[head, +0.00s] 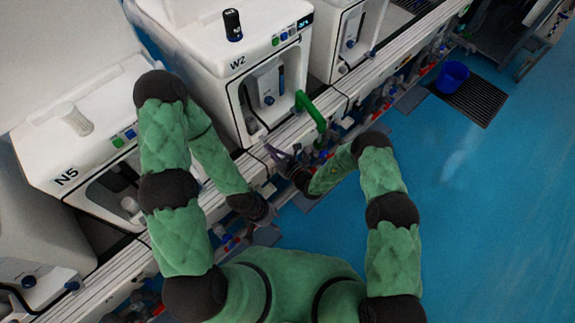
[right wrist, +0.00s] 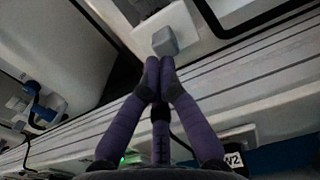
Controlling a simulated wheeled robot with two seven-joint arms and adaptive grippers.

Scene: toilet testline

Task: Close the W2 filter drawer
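The W2 machine (head: 228,80) is a white box with a black-framed front opening, in the upper middle of the head view. I cannot clearly pick out its filter drawer. A green bar (head: 311,110) sticks out at the lower right of its front. My right gripper (head: 274,152) is in front of the machine's lower front. In the right wrist view its purple fingers (right wrist: 160,72) meet at the tips, just below a grey knob (right wrist: 165,42) on a white part; contact is unclear. My left gripper (head: 264,213) is lower, by the rail; its fingers are not clear.
The N5 machine (head: 85,150) stands left of W2, and another white machine (head: 345,40) stands to the right. A long white rail (head: 370,75) runs along the fronts. A blue bucket (head: 453,74) stands on the floor. The blue floor (head: 470,200) at right is clear.

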